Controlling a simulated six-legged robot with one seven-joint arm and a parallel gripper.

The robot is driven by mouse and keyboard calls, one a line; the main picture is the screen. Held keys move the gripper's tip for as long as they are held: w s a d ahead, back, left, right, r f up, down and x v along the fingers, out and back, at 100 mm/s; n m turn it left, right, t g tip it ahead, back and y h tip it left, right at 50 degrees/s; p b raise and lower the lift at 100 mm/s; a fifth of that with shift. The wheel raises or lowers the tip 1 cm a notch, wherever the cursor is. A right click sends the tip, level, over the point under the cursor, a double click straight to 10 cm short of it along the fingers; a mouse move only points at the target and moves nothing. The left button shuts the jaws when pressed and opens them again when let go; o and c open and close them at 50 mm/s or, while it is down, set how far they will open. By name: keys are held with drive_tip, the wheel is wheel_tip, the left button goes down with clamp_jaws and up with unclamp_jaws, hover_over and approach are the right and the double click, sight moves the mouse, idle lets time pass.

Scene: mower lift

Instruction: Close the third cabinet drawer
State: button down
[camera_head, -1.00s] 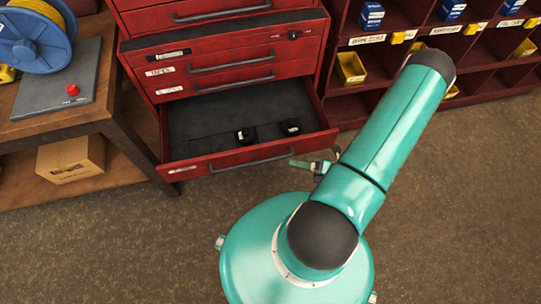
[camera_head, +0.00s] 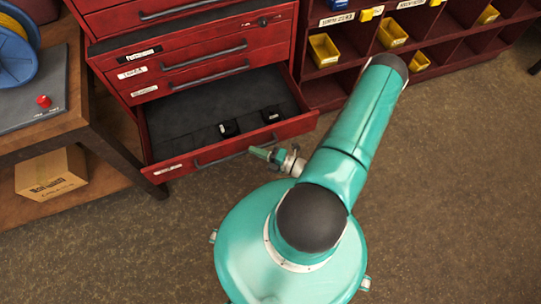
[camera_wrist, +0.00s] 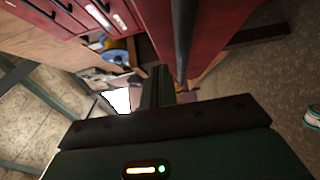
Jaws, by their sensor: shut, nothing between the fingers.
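The red cabinet (camera_head: 115,40) stands at the upper left in the head view. Its open drawer (camera_head: 228,146) is pulled well out, below several shut drawers, and two small black items (camera_head: 228,128) lie inside it. A dark bar handle runs along the drawer's front. My gripper (camera_head: 262,153) is shut and empty, close to the right part of that front; I cannot tell if it touches. In the wrist view, my gripper's fingers (camera_wrist: 160,85) are together beside a red panel (camera_wrist: 215,35) with a dark bar.
A wooden bench (camera_head: 95,115) with a blue spool (camera_head: 15,50) and a red button (camera_head: 43,101) stands left of the cabinet. A cardboard box (camera_head: 50,172) sits on its lower shelf. Red shelving with yellow bins (camera_head: 323,50) is at the right. The floor in front is clear.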

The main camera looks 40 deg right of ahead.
sight(244, 139)
drive_tip(key=shift+w+d, duration=0.35)
drive_tip(key=shift+w, duration=0.45)
drive_tip(key=shift+w+d, duration=0.35)
drive_tip(key=shift+w, duration=0.45)
drive_tip(key=shift+w, duration=0.15)
drive_tip(key=w+d, duration=0.4)
drive_tip(key=w, duration=0.8)
drive_tip(key=w+d, duration=0.4)
drive_tip(key=w, duration=0.8)
drive_tip(key=shift+a, duration=0.1)
